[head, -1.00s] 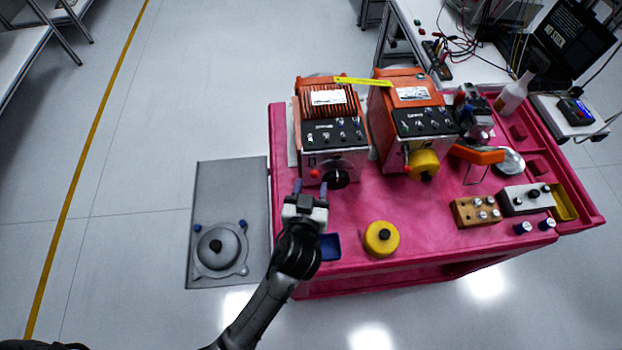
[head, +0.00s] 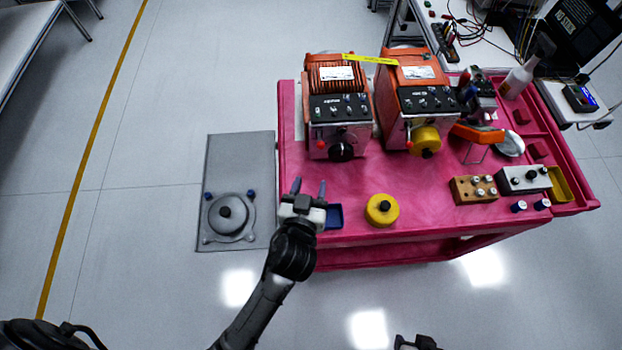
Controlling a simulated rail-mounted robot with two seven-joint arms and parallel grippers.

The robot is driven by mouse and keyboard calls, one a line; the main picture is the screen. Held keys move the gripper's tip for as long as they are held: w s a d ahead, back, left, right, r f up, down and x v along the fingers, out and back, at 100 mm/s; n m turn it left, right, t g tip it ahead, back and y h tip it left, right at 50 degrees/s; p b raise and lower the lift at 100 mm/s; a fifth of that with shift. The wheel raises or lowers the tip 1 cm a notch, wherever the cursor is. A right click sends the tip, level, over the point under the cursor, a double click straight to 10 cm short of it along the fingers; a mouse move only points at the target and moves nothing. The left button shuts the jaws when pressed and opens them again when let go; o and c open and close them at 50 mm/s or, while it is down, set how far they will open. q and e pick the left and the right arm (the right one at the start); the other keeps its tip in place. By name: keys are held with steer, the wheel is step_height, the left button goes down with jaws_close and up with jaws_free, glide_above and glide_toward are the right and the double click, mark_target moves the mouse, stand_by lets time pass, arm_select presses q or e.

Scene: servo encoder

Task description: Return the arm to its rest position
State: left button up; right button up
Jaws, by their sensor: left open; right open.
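My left gripper (head: 309,187) is open and empty, with its two fingers pointing away from me over the left front part of the red cart (head: 345,190). It is in front of the left orange unit (head: 340,105), apart from its black knob (head: 341,152). A blue tray (head: 333,217) lies just right of the gripper's body and is partly hidden by it. My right gripper (head: 417,343) shows only in part at the bottom edge, away from the cart and over the floor.
A second orange unit (head: 413,100) with a yellow knob (head: 426,140) stands on the cart. A yellow round part (head: 382,210) lies at the front. A brown block (head: 473,189) and a grey box (head: 524,180) sit at the right. A grey mat (head: 240,160) with a round fixture lies left.

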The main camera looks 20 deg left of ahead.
stand_by(0.3)
arm_select(q)
steer(key=s+a+f+m+g+h, duration=0.1)
steer(key=s+a+f+m+g, duration=0.2)
steer(key=s, duration=0.4)
steer(key=s+a+f+g+h, duration=0.1)
steer(key=s+a+f+g, duration=0.2)
steer(key=s+f+g, duration=0.3)
steer(key=s+a+f+m+g+h, duration=0.1)
steer(key=s+a+f+m+g, duration=0.2)
steer(key=s, duration=0.5)
step_height(320, 180, up, 25)
steer(key=n+p, duration=0.1)
steer(key=p, duration=2.3)
steer(key=shift+s+a+f+p, duration=0.15)
steer(key=shift+s+a+p, duration=0.1)
steer(key=shift+s+p, duration=0.15)
